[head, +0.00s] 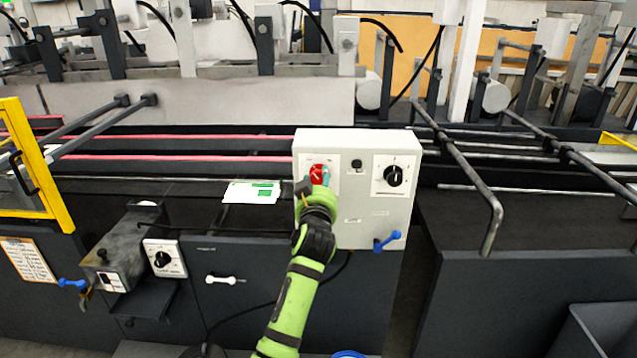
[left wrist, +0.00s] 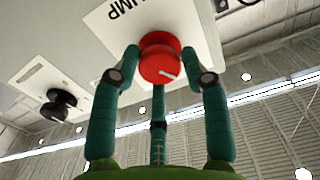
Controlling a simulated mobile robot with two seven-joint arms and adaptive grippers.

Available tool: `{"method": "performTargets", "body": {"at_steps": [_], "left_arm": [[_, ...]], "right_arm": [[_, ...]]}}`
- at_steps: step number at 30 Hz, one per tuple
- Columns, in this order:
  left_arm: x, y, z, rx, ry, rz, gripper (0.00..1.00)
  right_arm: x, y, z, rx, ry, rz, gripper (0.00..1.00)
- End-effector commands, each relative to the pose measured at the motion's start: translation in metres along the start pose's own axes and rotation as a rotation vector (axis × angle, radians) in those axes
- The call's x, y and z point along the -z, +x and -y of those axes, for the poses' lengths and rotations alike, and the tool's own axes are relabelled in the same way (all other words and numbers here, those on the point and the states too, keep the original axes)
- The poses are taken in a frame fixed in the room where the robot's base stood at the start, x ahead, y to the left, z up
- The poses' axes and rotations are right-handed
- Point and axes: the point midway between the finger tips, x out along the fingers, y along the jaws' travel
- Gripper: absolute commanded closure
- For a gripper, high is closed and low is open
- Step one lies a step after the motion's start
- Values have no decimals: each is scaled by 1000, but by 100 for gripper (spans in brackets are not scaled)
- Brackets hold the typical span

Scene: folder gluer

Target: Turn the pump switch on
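The pump switch is a red round knob (head: 318,174) on a white label plate on the grey control box (head: 345,220). In the left wrist view the red knob (left wrist: 160,58) sits by upside-down lettering that reads "PUMP", and a short white mark shows on its face. My left gripper (head: 316,182) is at the knob. In the left wrist view its teal fingers (left wrist: 160,75) stand open around the knob, one on each side and one below. Small gaps seem to show beside the knob; contact is not clear. My right gripper is not in view.
A black knob (head: 393,176) is at the right of the same box, with a small black button (head: 356,163) between. A blue handle (head: 386,241) is at the box's lower right. Metal rods (head: 470,180) stick out to the right. A white-green carton (head: 251,191) lies left.

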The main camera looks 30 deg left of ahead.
Motion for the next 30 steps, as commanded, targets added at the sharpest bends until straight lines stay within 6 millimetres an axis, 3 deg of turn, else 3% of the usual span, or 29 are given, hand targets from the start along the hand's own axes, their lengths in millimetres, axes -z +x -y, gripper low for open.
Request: {"method": "performTargets", "body": {"at_steps": [2, 17, 30], "left_arm": [[0, 0, 0, 0, 0, 0, 92], [1, 0, 0, -1, 85, 0, 92], [2, 0, 0, -1, 454, 1, 92]], "right_arm": [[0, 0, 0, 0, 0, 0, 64], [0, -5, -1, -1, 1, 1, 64], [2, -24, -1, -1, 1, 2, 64]]}}
